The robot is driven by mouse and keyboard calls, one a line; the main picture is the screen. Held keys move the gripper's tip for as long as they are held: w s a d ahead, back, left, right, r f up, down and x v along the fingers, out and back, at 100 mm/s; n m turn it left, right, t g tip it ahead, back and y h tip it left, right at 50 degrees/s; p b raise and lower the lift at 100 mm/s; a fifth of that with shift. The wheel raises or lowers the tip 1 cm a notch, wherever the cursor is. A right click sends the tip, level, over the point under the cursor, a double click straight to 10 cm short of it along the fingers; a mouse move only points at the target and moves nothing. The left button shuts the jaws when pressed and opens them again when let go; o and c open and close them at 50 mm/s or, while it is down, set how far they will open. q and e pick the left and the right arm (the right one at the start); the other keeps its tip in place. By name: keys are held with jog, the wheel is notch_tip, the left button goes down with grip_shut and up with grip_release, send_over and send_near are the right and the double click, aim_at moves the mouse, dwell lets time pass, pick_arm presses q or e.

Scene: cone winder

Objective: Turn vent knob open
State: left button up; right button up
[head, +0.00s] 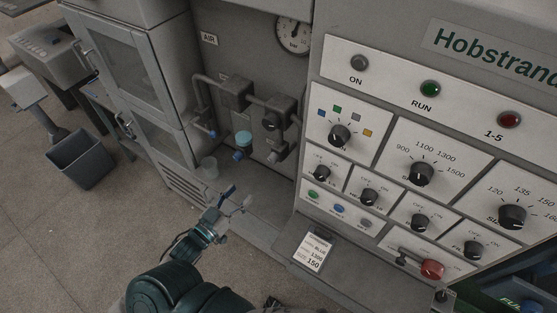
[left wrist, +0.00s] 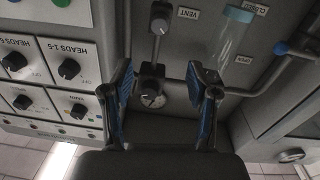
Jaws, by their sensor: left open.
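The vent knob (left wrist: 159,27) is a grey round knob with a short stem, beside a VENT label (left wrist: 188,13) in the left wrist view. In the head view what seems to be the same knob (head: 277,156) sits low on the air unit, below a small round dial (head: 269,122). That dial (left wrist: 152,95) also shows between my fingers in the left wrist view. My left gripper (head: 238,197) is open and empty, in front of and below the air unit. Its blue-padded fingers (left wrist: 158,70) point toward the knob, apart from it. My right gripper is not in view.
A clear bowl with a blue end (head: 243,140) and a blue-tipped valve lever (head: 211,134) are left of the knob. The control panel (head: 345,210) juts out at right. A grey bin (head: 82,160) stands on open floor.

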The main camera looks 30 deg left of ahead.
pick_arm(q)
jog(key=b, duration=0.7)
send_near(270, 162)
jog(key=w, duration=0.6)
jog(key=w+d, duration=0.1)
jog(key=w, duration=0.1)
jog(key=shift+w, duration=0.9)
jog(key=shift+d, duration=0.1)
grip_shut()
jog(key=shift+p, duration=0.3)
